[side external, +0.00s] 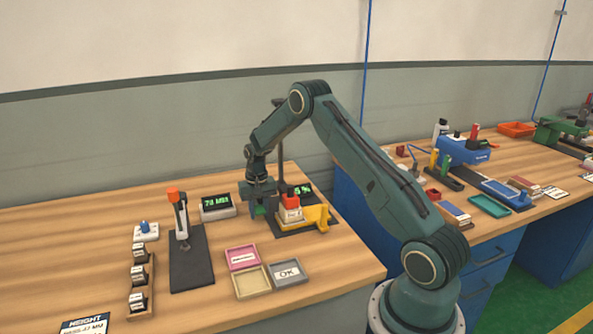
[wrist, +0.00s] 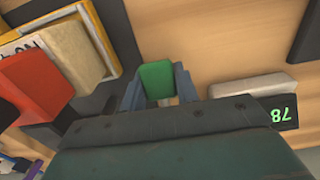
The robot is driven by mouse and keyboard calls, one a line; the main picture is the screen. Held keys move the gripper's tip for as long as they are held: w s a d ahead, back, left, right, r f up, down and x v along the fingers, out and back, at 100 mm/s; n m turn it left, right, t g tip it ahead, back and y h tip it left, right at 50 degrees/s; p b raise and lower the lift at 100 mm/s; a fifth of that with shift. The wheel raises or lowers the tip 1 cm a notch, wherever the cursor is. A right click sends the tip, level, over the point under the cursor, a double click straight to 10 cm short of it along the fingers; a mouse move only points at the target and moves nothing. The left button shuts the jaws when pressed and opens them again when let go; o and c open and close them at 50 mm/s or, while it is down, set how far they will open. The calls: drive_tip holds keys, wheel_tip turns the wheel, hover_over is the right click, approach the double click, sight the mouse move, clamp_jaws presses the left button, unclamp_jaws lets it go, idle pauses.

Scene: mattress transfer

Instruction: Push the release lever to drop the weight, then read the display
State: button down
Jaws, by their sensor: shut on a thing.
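My gripper (side external: 259,208) is shut on a small green block (wrist: 157,80), low over the bench beside the drop stand. The green block shows only partly in the side view (side external: 258,212). To its right stands a red block (side external: 291,203) on a pale block, with a yellow bracket (side external: 318,217) beside them on a dark base. I cannot tell which part is the release lever or the weight. A display (side external: 302,190) behind shows green characters ending in "5 %", partly hidden. A second display (side external: 217,206) reads 78 MM; it also shows in the wrist view (wrist: 282,112).
A gauge with an orange top (side external: 173,197) stands on a dark plate to the left. Pink (side external: 242,246), cream and grey "OK" (side external: 304,274) trays lie in front. A wooden rack (side external: 152,300) holds several labelled blocks. The bench front left is mostly clear.

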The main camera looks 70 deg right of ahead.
drive_tip(key=shift+s+a+f, duration=0.1)
drive_tip(key=shift+s+f, duration=0.05)
drive_tip(key=shift+f, duration=0.2)
drive_tip(key=c, duration=1)
unclamp_jaws()
drive_tip(key=shift+c, duration=0.2)
drive_tip(key=shift+r, duration=0.2)
wheel_tip(320, 180, up, 14)
drive_tip(key=shift+f, duration=0.2)
